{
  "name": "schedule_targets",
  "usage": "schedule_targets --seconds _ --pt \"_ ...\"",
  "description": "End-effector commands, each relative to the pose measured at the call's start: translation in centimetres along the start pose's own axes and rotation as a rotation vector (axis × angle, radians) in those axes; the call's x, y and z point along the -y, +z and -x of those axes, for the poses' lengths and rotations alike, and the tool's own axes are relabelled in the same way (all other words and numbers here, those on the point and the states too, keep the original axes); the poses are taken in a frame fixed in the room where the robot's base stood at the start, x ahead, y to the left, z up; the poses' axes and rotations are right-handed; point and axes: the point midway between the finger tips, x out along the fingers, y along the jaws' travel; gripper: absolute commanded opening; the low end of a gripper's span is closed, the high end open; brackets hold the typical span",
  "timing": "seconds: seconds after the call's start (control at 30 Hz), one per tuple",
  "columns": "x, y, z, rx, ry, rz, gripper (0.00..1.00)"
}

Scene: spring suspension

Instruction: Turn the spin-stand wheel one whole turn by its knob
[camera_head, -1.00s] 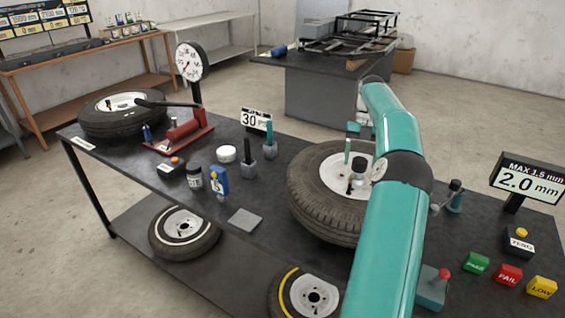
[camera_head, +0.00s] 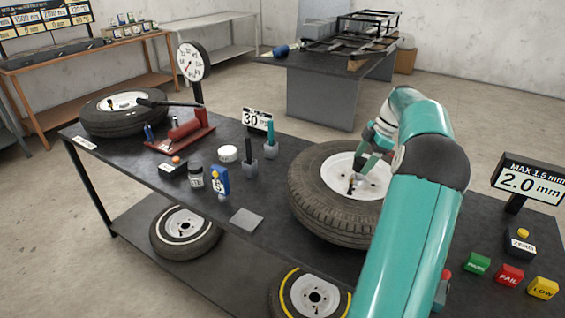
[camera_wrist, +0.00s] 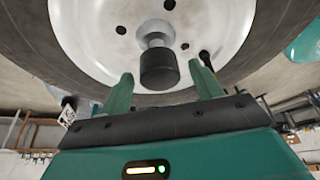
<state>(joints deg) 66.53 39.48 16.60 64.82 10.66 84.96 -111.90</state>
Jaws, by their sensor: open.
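The spin-stand wheel (camera_head: 305,205) lies flat on the right half of the bench, a dark tyre around a white rim. The wrist view shows its rim (camera_wrist: 85,35) at close range. A short black cylinder on a silver base, which looks like the knob (camera_wrist: 159,72), stands out from the rim. My gripper (camera_wrist: 163,82) is open, with one green finger on each side of the knob in the picture and gaps on both sides. I cannot tell how deep the knob sits between them. In the head view my gripper (camera_head: 364,170) is over the rim and hides the knob.
Right of the wheel are a gauge display reading 2.0 mm (camera_head: 530,184), a ZERO button (camera_head: 520,242) and PASS, FAIL and LOW buttons. Left are small tools, a gauge (camera_head: 193,61) and another tyre (camera_head: 120,118). A small black-tipped part (camera_wrist: 205,58) is near the right finger.

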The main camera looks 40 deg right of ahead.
Motion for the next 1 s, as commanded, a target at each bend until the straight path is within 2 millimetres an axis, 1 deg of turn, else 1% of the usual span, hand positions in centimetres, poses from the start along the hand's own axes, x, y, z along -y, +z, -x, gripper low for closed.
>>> schedule_targets --seconds 0.1,0.5,1.0 --pt "0.22 -0.05 0.06 0.001 0.063 -0.151 0.65" --pt "0.49 -0.23 -0.02 0.001 0.264 -0.634 0.65" --pt "0.59 -0.49 -0.16 0.001 0.466 -1.119 0.65"
